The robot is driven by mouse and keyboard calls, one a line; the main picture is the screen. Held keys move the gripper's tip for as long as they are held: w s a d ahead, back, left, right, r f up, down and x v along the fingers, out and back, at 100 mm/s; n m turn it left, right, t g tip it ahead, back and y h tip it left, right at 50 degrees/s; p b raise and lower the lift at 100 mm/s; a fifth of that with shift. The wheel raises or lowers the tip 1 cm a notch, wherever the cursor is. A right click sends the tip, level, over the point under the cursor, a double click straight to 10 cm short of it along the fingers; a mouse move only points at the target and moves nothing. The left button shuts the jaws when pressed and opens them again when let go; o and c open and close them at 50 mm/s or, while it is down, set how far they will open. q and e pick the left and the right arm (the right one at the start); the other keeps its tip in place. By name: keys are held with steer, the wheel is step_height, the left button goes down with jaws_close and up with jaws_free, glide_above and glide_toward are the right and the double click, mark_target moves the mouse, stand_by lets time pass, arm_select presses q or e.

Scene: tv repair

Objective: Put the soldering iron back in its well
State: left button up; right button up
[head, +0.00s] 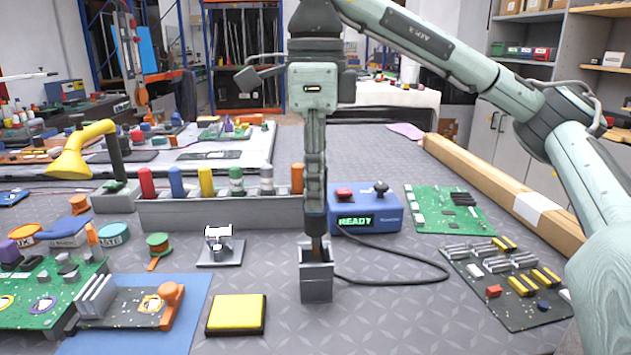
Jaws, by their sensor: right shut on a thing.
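My right gripper (315,198) points straight down in the middle of the head view, shut on the soldering iron (315,226). Only the iron's dark lower part shows below the fingers; the rest is hidden by them. The iron is upright. Its lower end meets the top of the well (316,284), a grey metal box-shaped holder on the table. How far the tip is inside cannot be seen. The blue soldering station (378,217) with a READY display stands just behind, to the right. A black cable (415,283) curves between the well and the station. My left gripper is out of view.
A grey rack (210,213) of coloured-handled tools stands behind left. A yellow sponge pad (236,312) and a small metal stand (219,247) lie left of the well. Table in front of the well is clear.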

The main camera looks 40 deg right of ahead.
mark_target(316, 226)
steer(key=shift+f, duration=0.15)
stand_by(0.5)
steer(key=shift+f+b, duration=2.25)
steer(key=shift+f, duration=0.75)
steer(key=shift+f, duration=0.15)
steer(key=o, duration=1.2)
steer(key=shift+c, duration=0.2)
step_height(316, 226, up, 12)
steer(key=shift+r, duration=0.1)
